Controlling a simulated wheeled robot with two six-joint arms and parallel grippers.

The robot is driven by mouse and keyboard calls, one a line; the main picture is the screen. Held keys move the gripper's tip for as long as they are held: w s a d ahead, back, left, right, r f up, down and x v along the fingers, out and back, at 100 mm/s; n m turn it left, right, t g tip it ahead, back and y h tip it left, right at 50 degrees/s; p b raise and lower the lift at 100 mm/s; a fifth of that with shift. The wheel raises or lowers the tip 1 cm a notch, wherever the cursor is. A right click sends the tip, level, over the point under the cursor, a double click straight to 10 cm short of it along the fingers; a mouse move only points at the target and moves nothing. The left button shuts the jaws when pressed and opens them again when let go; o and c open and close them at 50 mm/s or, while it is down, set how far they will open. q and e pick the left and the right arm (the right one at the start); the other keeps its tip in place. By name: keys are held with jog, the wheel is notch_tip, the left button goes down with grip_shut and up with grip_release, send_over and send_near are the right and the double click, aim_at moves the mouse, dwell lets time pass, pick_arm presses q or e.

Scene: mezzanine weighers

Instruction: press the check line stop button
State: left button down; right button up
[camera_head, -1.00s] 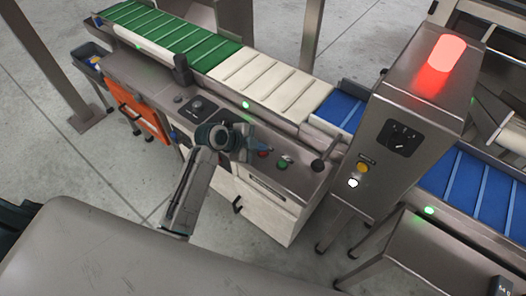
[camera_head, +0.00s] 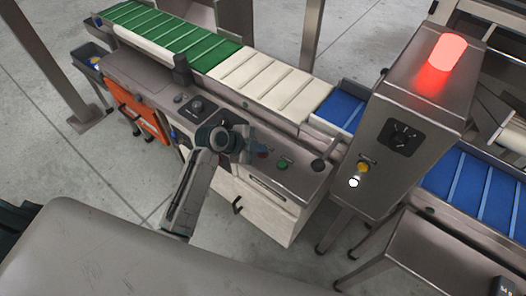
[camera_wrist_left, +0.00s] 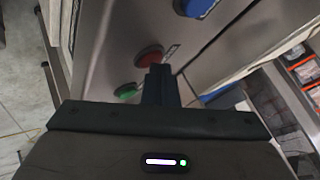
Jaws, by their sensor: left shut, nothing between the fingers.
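A red button (camera_head: 263,153) sits on the sloping grey control panel of the check line, left of a green button (camera_head: 283,164). My left gripper (camera_head: 250,148) is shut and empty, close beside the red button in the head view. In the left wrist view the shut fingers (camera_wrist_left: 158,84) point at the red button (camera_wrist_left: 149,55) and overlap its lower edge. The green button (camera_wrist_left: 126,91) lies to the left there, and a blue button (camera_wrist_left: 197,4) is at the top. I cannot tell whether the fingertips touch the red button. My right gripper is out of view.
A grey cabinet with a glowing red lamp (camera_head: 446,52) stands right of the panel. It carries a yellow button (camera_head: 363,168) and a white light (camera_head: 354,183). A black knob (camera_head: 317,165) stands at the panel's right end. The conveyor (camera_head: 275,82) runs behind.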

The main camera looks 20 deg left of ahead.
pick_arm(q)
jog(key=shift+r+p, duration=0.8)
jog(key=shift+r, duration=0.05)
notch_tip(320, 180, up, 5)
jog(key=p, duration=0.4)
dwell(0.8)
